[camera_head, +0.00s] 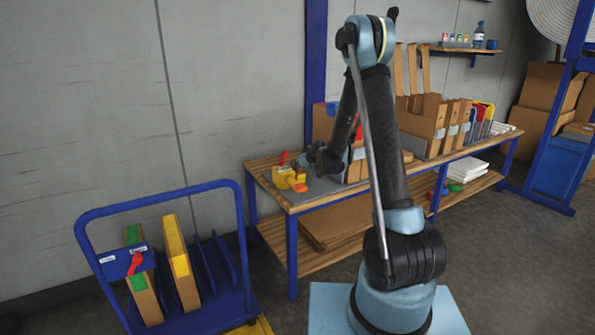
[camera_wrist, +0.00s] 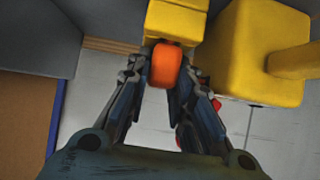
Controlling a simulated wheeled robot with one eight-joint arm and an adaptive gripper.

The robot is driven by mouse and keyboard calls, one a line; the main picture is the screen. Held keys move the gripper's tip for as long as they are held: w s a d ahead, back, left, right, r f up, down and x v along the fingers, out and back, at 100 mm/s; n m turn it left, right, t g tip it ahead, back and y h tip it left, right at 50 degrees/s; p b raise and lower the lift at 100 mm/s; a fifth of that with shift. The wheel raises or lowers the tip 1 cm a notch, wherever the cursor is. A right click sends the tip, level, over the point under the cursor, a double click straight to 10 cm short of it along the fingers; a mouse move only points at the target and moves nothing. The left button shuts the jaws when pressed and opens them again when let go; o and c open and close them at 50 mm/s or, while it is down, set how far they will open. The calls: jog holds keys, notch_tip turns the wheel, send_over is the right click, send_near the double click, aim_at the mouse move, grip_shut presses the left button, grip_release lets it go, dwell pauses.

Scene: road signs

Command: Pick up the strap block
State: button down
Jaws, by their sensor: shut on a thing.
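An orange block (camera_wrist: 165,66), which I take to be the strap block, sits between the two fingertips of my gripper (camera_wrist: 167,52) in the wrist view. The fingers are shut on it from both sides. Its far end meets a yellow part (camera_wrist: 177,22); I cannot tell whether they are joined. In the head view my gripper (camera_head: 316,156) is low over the left end of the wooden bench (camera_head: 262,166). It is beside a yellow tool (camera_head: 285,177) with a red part on top. A small orange piece (camera_head: 300,187) shows at the tool's front edge.
A larger yellow body (camera_wrist: 255,50) stands close to the right finger in the wrist view. Cardboard boxes (camera_head: 424,118) and sign holders line the bench to the right. A blue trolley (camera_head: 222,319) with boards stands at the left. Cardboard sheets lie on the lower shelf.

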notch_tip(320, 180, up, 10)
dwell(0.6)
jog(key=c, duration=2.3)
grip_release()
jog(key=shift+o, duration=0.2)
